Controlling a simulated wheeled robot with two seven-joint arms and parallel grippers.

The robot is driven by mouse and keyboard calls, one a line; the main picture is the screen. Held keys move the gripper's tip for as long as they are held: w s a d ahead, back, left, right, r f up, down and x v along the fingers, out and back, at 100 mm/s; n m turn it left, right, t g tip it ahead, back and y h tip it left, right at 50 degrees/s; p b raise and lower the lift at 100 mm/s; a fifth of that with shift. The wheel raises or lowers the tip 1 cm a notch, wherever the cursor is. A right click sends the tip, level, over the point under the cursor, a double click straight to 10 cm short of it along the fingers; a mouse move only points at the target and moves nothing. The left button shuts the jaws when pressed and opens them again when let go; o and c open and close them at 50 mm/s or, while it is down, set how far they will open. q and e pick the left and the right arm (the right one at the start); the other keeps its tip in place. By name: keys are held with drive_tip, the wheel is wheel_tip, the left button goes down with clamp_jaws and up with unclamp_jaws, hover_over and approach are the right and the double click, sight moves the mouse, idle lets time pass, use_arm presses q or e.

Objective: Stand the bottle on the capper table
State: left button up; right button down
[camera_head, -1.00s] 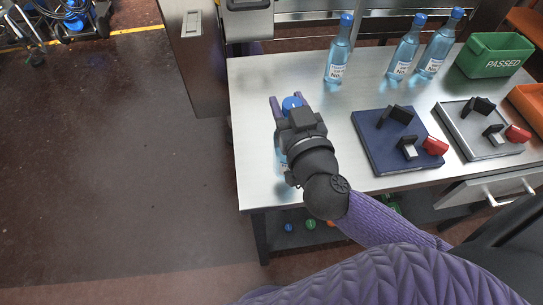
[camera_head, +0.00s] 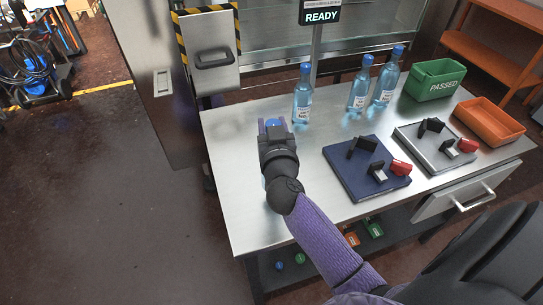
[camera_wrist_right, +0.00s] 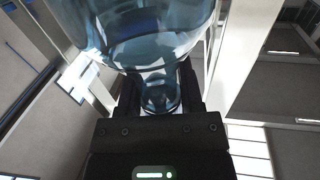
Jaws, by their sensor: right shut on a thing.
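My right gripper (camera_head: 272,126) is over the left part of the steel table (camera_head: 232,215), shut on a bottle whose blue cap (camera_head: 272,123) shows between the fingers. In the right wrist view the clear blue bottle (camera_wrist_right: 140,35) fills the top, with its narrow neck between the fingers (camera_wrist_right: 160,92). My arm hides the bottle's base in the head view, so I cannot tell whether it touches the table. Which surface is the capper table is not marked. My left gripper is out of view.
Three blue bottles stand at the back: one alone (camera_head: 302,98), two together (camera_head: 359,92) (camera_head: 384,84). A navy fixture (camera_head: 345,178) and a grey fixture (camera_head: 415,158) with black clamps lie to the right. Green "PASSED" bin (camera_head: 434,84) and orange tray (camera_head: 490,125) stand beyond. A "READY" sign (camera_head: 321,17) stands behind.

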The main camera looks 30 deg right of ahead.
wheel_tip(320, 180, down, 4)
drive_tip(key=b, duration=0.3)
drive_tip(key=shift+f, duration=0.25)
drive_tip(key=c, duration=0.7)
unclamp_jaws()
drive_tip(key=shift+f, duration=0.1)
drive_tip(key=o, duration=0.5)
drive_tip(key=shift+c, duration=0.2)
